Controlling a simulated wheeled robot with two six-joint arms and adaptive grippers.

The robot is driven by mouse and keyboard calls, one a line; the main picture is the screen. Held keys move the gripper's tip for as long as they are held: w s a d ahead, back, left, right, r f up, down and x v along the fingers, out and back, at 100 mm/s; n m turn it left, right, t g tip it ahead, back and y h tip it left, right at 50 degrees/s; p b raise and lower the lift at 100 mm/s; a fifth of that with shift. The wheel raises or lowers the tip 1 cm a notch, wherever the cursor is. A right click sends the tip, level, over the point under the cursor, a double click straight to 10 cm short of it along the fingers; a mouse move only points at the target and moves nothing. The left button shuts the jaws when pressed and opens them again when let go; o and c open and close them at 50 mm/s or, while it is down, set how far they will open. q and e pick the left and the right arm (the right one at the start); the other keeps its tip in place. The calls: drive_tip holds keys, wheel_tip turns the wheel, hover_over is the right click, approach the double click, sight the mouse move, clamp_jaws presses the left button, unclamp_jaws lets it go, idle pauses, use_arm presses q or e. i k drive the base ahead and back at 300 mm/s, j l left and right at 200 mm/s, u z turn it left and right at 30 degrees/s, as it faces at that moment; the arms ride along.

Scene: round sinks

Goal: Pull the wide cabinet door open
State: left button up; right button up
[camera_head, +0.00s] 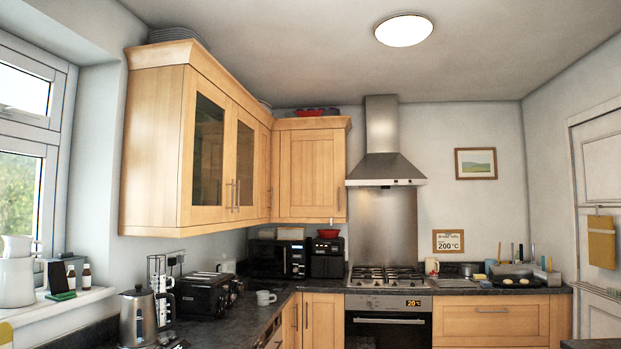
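Several wooden cabinet fronts show, and I cannot tell which is the wide door. The upper cabinet on the left wall has two glass doors, the near one (208,150) and the far one (245,160), with upright metal handles side by side between them. A solid panelled door (308,174) hangs on the back wall, its handle at its lower right. Below the counter, a narrow door (322,320) stands left of the oven, and a broad wooden front (491,320) with a horizontal handle is to its right. All look shut. Neither gripper shows.
A kettle (138,317), toaster (202,293), cup (265,298) and microwave (277,259) stand on the dark left counter. A hob (388,276) and oven (388,327) are at the back under a steel hood (386,167). The space before the glass doors looks clear.

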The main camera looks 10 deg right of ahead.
sight(312, 161)
drive_tip(key=i+l+z, duration=0.3)
drive_tip(key=i, duration=0.35)
drive_tip(key=i+z, duration=0.3)
drive_tip(key=i, duration=0.3)
